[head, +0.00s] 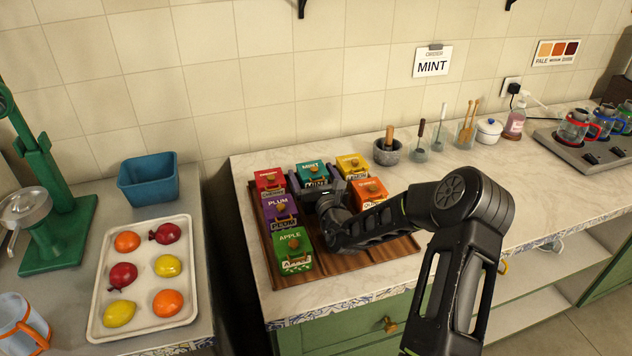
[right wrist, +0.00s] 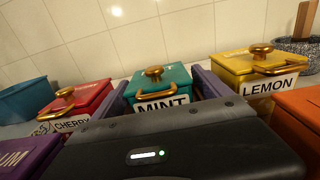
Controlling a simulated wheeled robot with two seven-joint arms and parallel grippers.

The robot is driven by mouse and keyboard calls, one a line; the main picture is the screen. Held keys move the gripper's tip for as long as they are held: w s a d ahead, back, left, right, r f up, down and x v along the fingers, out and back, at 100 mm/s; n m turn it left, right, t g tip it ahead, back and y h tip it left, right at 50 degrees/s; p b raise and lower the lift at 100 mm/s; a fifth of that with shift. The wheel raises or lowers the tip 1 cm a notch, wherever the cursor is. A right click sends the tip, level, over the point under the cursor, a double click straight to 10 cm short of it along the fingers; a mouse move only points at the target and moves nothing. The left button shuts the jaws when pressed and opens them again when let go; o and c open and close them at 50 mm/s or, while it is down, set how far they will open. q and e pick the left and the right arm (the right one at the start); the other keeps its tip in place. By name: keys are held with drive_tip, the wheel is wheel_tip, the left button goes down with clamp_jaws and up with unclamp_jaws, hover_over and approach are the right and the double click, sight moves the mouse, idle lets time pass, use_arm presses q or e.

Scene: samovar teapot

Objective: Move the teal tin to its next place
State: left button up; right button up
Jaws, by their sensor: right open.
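The teal tin (head: 311,170), labelled MINT, stands upright at the back middle of a dark wooden tray (head: 340,268). It has a teal lid with a brass knob and a brass front handle, clear in the right wrist view (right wrist: 158,80). My right gripper (head: 316,182) is open, with one finger on each side of the teal tin. In the right wrist view the fingers flank it left and right; I cannot tell whether they touch it. My wrist hides the tin's lower front. My left gripper is not in view.
Close beside it stand the red CHERRY tin (head: 269,180) and yellow LEMON tin (head: 352,163). Purple PLUM (head: 278,207), green APPLE (head: 293,245) and orange (head: 370,188) tins stand nearer. A MINT card (head: 432,62) hangs on the wall. A mortar (head: 388,152) stands behind right.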

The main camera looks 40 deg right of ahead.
drive_tip(key=v, duration=1.2)
drive_tip(key=shift+r+b, duration=0.1)
drive_tip(key=shift+b, duration=0.25)
